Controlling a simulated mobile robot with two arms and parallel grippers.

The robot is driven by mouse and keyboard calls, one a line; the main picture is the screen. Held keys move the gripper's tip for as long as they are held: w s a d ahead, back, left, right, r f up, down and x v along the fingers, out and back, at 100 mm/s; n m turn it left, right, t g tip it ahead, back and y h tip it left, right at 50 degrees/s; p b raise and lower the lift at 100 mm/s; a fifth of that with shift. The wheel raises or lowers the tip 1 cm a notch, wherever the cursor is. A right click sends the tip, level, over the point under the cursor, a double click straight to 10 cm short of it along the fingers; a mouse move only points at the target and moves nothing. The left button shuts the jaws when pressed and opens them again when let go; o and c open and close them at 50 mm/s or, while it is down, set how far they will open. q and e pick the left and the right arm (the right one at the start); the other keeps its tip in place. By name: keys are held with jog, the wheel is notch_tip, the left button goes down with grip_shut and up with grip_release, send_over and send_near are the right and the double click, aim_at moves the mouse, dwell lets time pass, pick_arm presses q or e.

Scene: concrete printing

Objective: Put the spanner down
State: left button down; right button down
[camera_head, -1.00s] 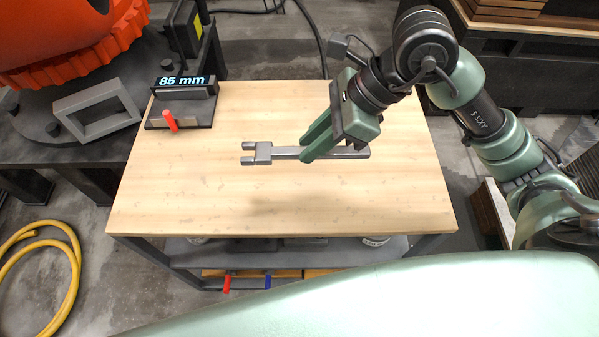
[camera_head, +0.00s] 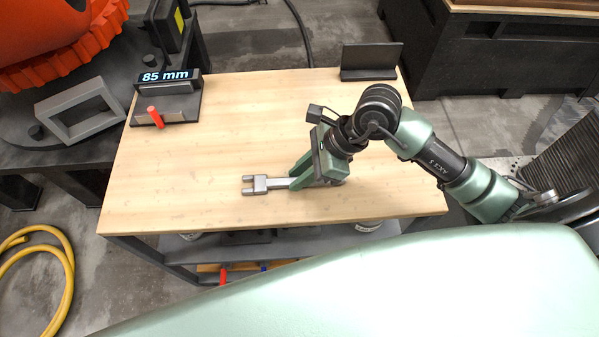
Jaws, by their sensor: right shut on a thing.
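The grey metal spanner (camera_head: 262,184) lies level over the front half of the wooden table top (camera_head: 190,140), its forked end pointing left. My right gripper (camera_head: 299,180) is shut on its handle, coming in from the right. The gripper and wrist hide the handle's right end. The spanner appears at or very near the wood; I cannot tell whether it touches. My left gripper is not in view.
A display reading 85 mm (camera_head: 166,78) stands on the table's back left corner, with a red-handled piece (camera_head: 155,117) before it. A dark angled holder (camera_head: 370,62) stands at the back right. The table's middle is clear. A yellow hose (camera_head: 68,270) lies on the floor at left.

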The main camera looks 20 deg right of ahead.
jog(key=c, duration=1.3)
grip_release()
jog(key=b+v, duration=0.1)
jog(key=v, duration=1.1)
jog(key=shift+r, duration=0.1)
